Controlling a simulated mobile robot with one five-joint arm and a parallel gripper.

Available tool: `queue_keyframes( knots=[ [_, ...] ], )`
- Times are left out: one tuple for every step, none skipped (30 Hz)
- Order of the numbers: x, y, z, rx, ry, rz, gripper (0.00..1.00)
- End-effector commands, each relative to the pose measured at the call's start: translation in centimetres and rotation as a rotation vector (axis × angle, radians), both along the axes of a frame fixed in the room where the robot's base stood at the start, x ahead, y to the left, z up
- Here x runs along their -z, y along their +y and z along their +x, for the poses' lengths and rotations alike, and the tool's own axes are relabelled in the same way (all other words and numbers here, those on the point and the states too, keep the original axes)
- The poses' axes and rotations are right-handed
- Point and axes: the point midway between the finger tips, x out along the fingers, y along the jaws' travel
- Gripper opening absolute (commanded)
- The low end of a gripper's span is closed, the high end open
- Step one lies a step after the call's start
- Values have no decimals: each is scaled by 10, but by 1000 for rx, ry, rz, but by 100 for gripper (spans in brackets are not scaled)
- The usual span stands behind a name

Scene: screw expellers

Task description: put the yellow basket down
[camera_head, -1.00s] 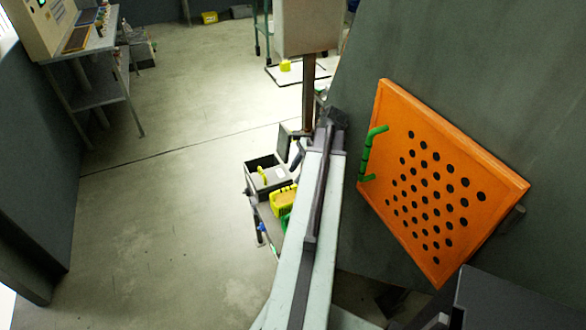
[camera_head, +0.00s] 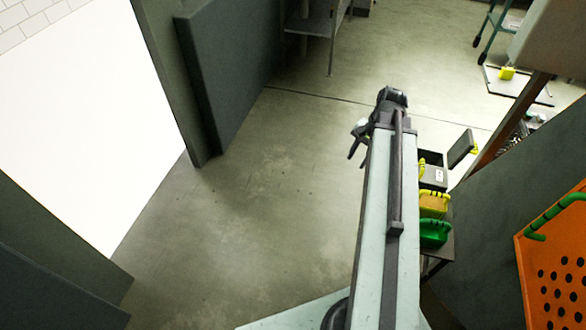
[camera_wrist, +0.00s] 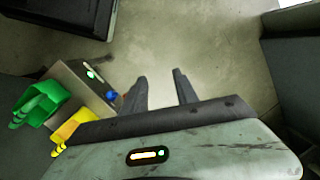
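A yellow basket (camera_head: 433,203) with tan contents stands on a small dark stand right of my arm in the head view. A green basket (camera_head: 434,234) stands next to it. In the wrist view the yellow basket (camera_wrist: 76,127) shows at the lower left, partly hidden by my wrist, with the green basket (camera_wrist: 42,106) beside it. My gripper (camera_wrist: 160,88) has its two fingers apart with bare floor between them. It is empty and clear of both baskets. In the head view my gripper (camera_head: 357,144) is over the floor left of the stand.
A dark bin with a raised lid (camera_head: 462,148) is behind the yellow basket. A small yellow object (camera_head: 507,73) sits on a low platform (camera_head: 532,90) at the back right. An orange perforated panel (camera_head: 556,262) is at the right. Open floor (camera_head: 270,200) lies left of my arm.

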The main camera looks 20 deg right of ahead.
Motion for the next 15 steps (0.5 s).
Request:
queue_keyframes(
  knots=[
    [1, 48, 16, -159, 1, -31, 36],
    [2, 73, 24, -251, -2, -51, 36],
    [3, 106, 33, -373, -3, -77, 36],
    [3, 130, 37, -462, -5, -97, 36],
    [4, 153, 41, -547, -7, -114, 36],
    [4, 181, 44, -652, -10, -136, 36],
    [5, 201, 45, -724, -11, -151, 36],
    [5, 218, 45, -790, -13, -165, 36],
    [5, 238, 46, -867, -16, -180, 36],
    [5, 250, 45, -916, -18, -191, 36],
    [5, 260, 45, -956, -19, -200, 36],
    [5, 263, 45, -996, -21, -208, 36],
    [5, 258, 45, -1018, -21, -213, 36],
    [5, 259, 44, -1034, -21, -217, 36],
    [5, 261, 44, -1047, -23, -220, 36]
  ],
)
